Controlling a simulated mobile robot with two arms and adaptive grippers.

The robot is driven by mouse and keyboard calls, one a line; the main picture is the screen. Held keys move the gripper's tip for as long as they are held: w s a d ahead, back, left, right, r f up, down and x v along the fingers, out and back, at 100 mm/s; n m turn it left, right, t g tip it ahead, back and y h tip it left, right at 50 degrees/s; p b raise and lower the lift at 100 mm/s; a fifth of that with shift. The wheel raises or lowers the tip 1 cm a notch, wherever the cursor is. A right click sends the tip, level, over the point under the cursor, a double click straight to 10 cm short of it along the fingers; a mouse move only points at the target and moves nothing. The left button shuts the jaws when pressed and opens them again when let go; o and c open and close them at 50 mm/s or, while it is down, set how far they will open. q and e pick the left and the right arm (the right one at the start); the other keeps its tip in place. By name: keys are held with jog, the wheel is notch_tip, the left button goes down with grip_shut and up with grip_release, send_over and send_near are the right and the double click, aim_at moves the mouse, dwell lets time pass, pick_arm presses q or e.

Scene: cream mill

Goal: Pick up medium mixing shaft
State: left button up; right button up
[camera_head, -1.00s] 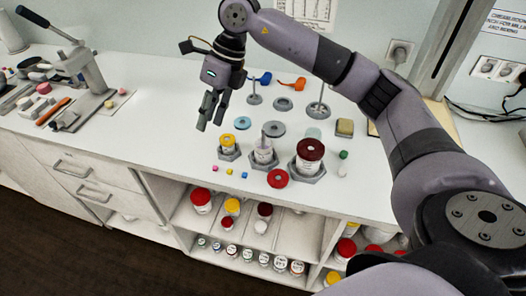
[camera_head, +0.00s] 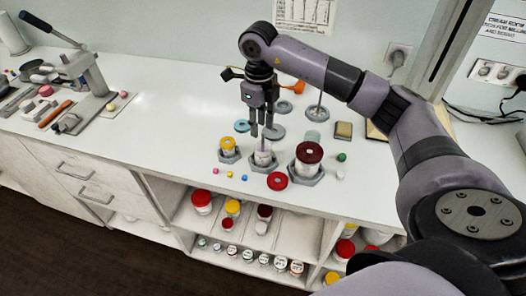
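My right gripper (camera_head: 261,132) points straight down above the middle jar (camera_head: 263,158), and a small gap shows between its fingers. A thin grey shaft (camera_head: 262,146) stands up from this jar, just below and between the fingertips; I cannot tell whether they touch it. A taller mixing shaft with a round base (camera_head: 317,111) stands farther back, right of the gripper. Other shafts at the back are mostly hidden behind the gripper. My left gripper is out of view.
A yellow-topped jar (camera_head: 228,145) stands left of the middle jar, and a larger jar with a dark red top (camera_head: 309,153) stands right. A red lid (camera_head: 277,181) lies in front. A lever press (camera_head: 88,75) is far left.

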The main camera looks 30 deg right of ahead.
aim_at(263, 142)
jog(key=f+p, duration=0.1)
jog(key=f, duration=0.2)
jog(key=f+p, duration=0.1)
jog(key=f, duration=0.1)
jog(key=shift+s+d+f+p, duration=0.15)
jog(key=shift+s+d+p, duration=0.15)
jog(key=shift+s+p, duration=0.05)
jog(key=shift+f, duration=0.55)
jog(key=shift+s+a, duration=0.1)
jog(key=shift+c, duration=0.3)
